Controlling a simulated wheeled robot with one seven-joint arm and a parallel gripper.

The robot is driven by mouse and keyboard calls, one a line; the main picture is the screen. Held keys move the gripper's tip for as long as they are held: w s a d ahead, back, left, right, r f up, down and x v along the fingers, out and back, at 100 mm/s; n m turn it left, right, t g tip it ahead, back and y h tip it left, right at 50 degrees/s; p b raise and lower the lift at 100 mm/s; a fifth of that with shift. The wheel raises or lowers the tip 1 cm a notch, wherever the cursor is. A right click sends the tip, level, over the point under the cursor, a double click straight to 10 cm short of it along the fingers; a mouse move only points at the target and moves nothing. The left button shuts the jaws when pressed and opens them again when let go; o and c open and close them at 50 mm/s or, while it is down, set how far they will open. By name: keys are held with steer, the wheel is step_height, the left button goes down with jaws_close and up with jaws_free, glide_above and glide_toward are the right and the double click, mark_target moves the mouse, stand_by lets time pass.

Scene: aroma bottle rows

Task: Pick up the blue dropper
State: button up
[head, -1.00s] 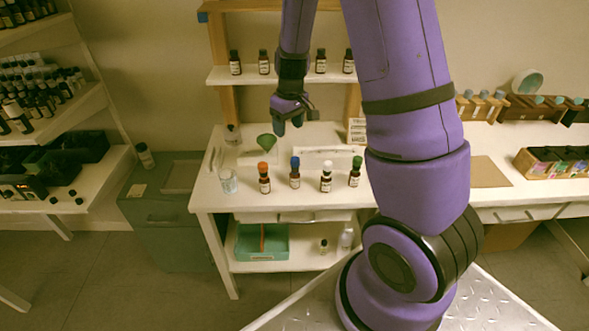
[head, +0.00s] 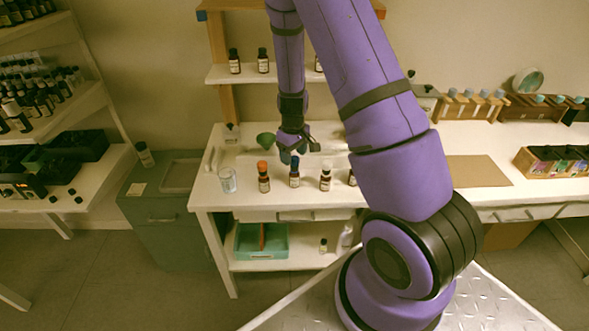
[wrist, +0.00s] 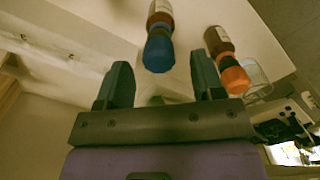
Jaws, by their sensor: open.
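The blue dropper is a brown bottle with a blue cap (head: 295,170), standing upright on the white table in a row of bottles. In the wrist view the blue dropper (wrist: 159,45) shows beyond the fingertips, roughly between them, with its cap toward me. My gripper (head: 291,156) is open and just above and behind the blue cap in the head view. In the wrist view my gripper (wrist: 160,80) has two spread fingers with nothing held between them. I cannot tell whether a finger touches the cap.
An orange-capped bottle (head: 263,177) stands close on the left, also seen in the wrist view (wrist: 229,62). A white-capped bottle (head: 325,177) stands on the right. A glass beaker (head: 228,181) and a green funnel (head: 265,140) are nearby. The table front (head: 235,203) is clear.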

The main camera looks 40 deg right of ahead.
steer(key=f, duration=0.4)
steer(key=shift+s, duration=0.25)
steer(key=shift+c, duration=0.3)
steer(key=c, duration=0.6)
step_height(320, 180, up, 10)
steer(key=shift+r, duration=0.1)
